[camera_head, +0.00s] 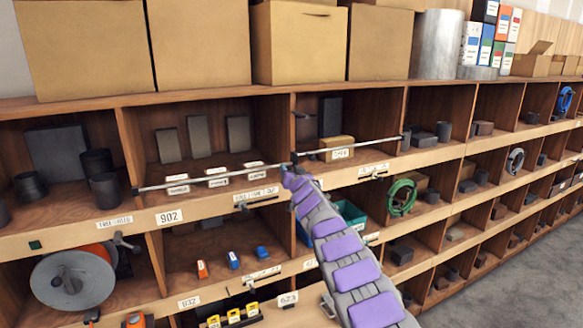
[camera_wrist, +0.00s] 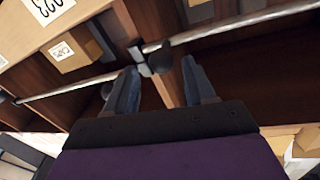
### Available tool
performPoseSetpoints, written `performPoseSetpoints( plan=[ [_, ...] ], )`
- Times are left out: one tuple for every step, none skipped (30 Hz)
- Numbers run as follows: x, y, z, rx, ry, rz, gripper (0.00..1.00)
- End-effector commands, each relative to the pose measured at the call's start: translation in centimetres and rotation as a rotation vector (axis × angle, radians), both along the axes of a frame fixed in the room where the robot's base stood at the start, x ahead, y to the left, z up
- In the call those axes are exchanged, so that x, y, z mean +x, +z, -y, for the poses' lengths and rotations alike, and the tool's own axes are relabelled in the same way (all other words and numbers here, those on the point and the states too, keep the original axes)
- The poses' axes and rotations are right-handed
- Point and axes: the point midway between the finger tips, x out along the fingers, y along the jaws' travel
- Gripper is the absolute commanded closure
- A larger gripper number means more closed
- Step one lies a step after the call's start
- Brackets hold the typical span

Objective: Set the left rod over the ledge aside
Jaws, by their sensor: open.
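The left rod (camera_head: 212,178), thin and grey, lies along the front of the upper shelf ledge, in front of several small white-labelled boxes. A second rod (camera_head: 350,147) lies further right, across the neighbouring bay. My gripper (camera_head: 289,168) is at the divider where the rods' inner ends come close. The wrist view looks inverted; there the left rod (camera_wrist: 235,25) seems to run to the right and the other rod (camera_wrist: 70,87) to the left. My open gripper (camera_wrist: 160,80) has its fingers apart, with dark end fittings (camera_wrist: 150,60) just beyond the gap. Contact cannot be told.
Wooden shelving with dividers surrounds the rods. A small cardboard box (camera_head: 337,146) stands behind the right rod, and dark blocks (camera_head: 198,136) stand at the back of the left bay. Large cartons (camera_head: 300,42) fill the top. Floor (camera_head: 520,275) is clear at lower right.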

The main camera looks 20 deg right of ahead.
Motion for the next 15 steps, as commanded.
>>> performPoseSetpoints(
  plan=[
    [0.5,0.4,-0.3,0.006,0.007,0.001,0.46],
    [0.7,0.5,-0.2,0.006,0.007,0.002,0.46],
    [0.9,0.5,0.0,0.006,0.007,0.003,0.46],
    [1.1,0.5,0.2,0.007,0.008,0.004,0.46],
    [1.2,0.4,0.4,0.008,0.009,0.004,0.46],
    [1.3,0.4,0.6,0.01,0.008,0.004,0.46],
    [1.4,0.4,0.7,0.011,0.008,0.004,0.46],
    [1.4,0.3,0.9,0.011,0.007,0.004,0.46],
    [1.6,0.1,1.1,0.012,0.006,0.003,0.46],
    [1.7,0.1,1.2,0.012,0.006,0.002,0.46],
    [1.8,0.0,1.3,0.012,0.005,0.002,0.46],
    [1.9,-0.1,1.5,0.011,0.003,0.001,0.46],
    [2.0,-0.2,1.5,0.01,0.002,0.0,0.46],
    [2.1,-0.2,1.5,0.009,0.002,0.0,0.46],
    [2.2,-0.2,1.3,0.007,0.002,0.0,0.46]
  ],
)
